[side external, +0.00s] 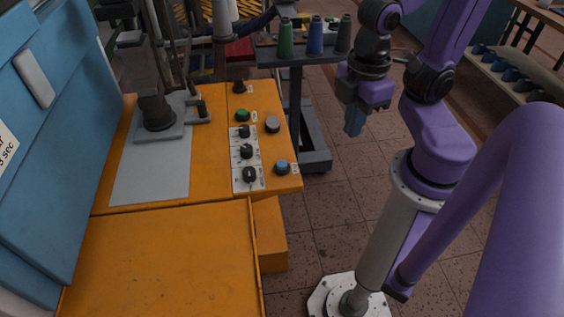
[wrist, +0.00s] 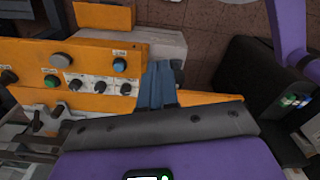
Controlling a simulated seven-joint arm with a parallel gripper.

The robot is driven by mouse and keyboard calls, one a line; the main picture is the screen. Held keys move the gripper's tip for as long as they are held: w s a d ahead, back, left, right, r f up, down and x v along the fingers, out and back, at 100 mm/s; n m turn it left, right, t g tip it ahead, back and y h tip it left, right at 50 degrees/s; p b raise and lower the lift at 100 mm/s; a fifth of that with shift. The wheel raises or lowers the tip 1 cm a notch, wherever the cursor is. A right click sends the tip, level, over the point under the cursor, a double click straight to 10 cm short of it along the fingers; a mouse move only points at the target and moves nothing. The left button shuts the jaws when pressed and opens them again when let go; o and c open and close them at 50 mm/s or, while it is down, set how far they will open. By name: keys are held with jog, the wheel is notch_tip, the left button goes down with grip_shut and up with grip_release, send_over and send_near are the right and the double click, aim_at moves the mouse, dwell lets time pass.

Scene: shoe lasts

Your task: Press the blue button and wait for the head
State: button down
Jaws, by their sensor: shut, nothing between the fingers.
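The blue button (side external: 282,168) sits on the orange machine panel (side external: 215,120), near its front right corner. It also shows in the wrist view as a round blue cap (wrist: 120,66), left of my fingertips. The head (side external: 156,108) is a dark vertical part at the machine's back left, low over a grey plate (side external: 150,178). My gripper (side external: 353,128) is shut and empty, with fingers pointing down, raised in the air to the right of the panel. In the wrist view its blue-grey fingers (wrist: 158,72) are together and apart from the button.
A green button (side external: 242,115), a grey button (side external: 272,124) and several black knobs (side external: 247,152) share the panel. A stand with thread cones (side external: 315,36) is behind. A blue cabinet (side external: 55,100) is at left. Tiled floor lies open below my gripper.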

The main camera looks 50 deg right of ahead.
jog(key=shift+w, duration=0.1)
jog(key=m+g+h, duration=0.2)
jog(key=m+h, duration=0.3)
jog(key=h, duration=0.4)
send_over(280, 166)
notch_tip(280, 166, down, 6)
jog(key=shift+f, duration=0.25)
jog(key=shift+f, duration=4.45)
jog(key=shift+f, duration=0.1)
jog(key=shift+f, duration=0.3)
